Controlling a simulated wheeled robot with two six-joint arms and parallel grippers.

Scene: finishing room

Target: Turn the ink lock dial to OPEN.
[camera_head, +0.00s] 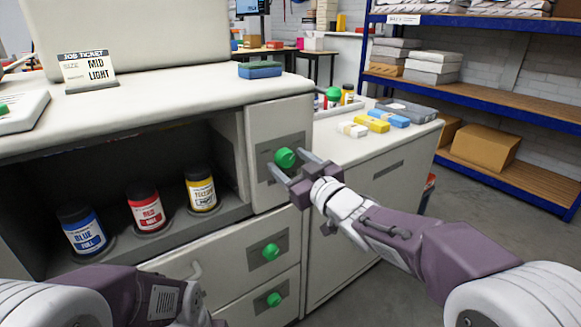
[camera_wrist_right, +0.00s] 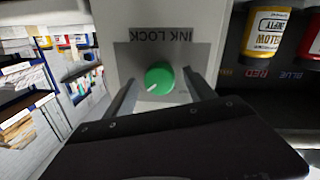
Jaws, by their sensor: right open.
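The ink lock dial (camera_head: 286,158) is a round green knob on a grey plate on the cabinet's front panel. In the right wrist view the dial (camera_wrist_right: 160,76) sits below an upside-down INK LOCK label (camera_wrist_right: 160,35), and its white pointer mark points to the lower left. The words around the dial are too small or hidden to read. My right gripper (camera_head: 288,164) is open, with one finger on either side of the dial in view. I cannot tell whether they touch it. Only part of my left arm shows at the bottom; its gripper is out of view.
Blue (camera_head: 85,232), red (camera_head: 146,207) and yellow (camera_head: 202,190) ink jars stand in the open bay to the left. Two more green knobs (camera_head: 270,251) (camera_head: 274,299) are on the drawers below. A job ticket (camera_head: 88,69) stands on top.

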